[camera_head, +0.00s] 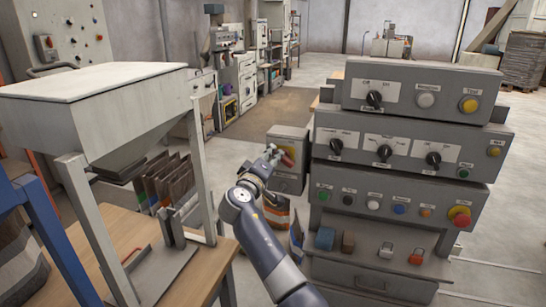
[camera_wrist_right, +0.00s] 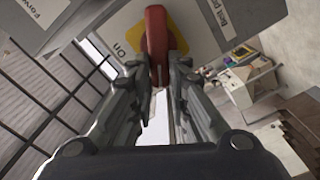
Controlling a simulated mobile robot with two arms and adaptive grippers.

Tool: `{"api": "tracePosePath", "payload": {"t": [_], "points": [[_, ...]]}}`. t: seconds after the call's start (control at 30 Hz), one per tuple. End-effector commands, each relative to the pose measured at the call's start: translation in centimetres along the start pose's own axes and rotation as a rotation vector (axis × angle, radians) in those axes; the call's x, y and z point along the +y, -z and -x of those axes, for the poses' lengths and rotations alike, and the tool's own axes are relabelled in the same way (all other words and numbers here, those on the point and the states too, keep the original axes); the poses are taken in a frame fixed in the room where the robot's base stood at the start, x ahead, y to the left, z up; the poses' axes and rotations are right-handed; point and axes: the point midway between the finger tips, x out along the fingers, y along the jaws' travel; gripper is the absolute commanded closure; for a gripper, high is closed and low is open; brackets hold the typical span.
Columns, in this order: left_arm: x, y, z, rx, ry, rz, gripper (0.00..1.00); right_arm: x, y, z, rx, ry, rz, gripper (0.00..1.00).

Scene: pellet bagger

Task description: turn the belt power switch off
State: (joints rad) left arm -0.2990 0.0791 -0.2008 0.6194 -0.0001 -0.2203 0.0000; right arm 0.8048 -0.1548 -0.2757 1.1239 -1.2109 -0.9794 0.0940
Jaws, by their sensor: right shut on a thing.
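The belt power switch is a red handle (camera_wrist_right: 156,32) on a yellow plate (camera_wrist_right: 180,38), on the face of a grey box. In the right wrist view I read "On" beside it and part of a "Belt p..." label. In the head view the grey switch box (camera_head: 291,133) sits left of the control console, and the red handle (camera_head: 288,157) shows at its front. My right gripper (camera_head: 275,155) reaches it from the left. In the right wrist view its fingers (camera_wrist_right: 157,78) are shut on the handle's end. My left gripper is not in view.
The control console (camera_head: 400,130) with knobs and buttons stands close on the right, with a red stop button (camera_head: 460,217). A hopper (camera_head: 100,90) on a frame and a wooden table (camera_head: 130,235) are on the left. An orange-banded container (camera_head: 277,213) stands below the switch box.

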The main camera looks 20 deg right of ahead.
Motion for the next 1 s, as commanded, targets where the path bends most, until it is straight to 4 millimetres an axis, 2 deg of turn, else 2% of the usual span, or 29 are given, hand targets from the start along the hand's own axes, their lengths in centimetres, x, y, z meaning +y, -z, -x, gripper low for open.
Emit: {"api": "tracePosePath", "payload": {"t": [0.5, 1.0], "points": [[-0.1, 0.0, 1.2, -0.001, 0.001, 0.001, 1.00, -0.6, -0.1, -0.1, 0.001, -0.005, 0.419, 1.00], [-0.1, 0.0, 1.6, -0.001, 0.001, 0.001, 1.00, -0.9, -0.2, -0.1, 0.001, -0.007, 0.552, 1.00]]}}
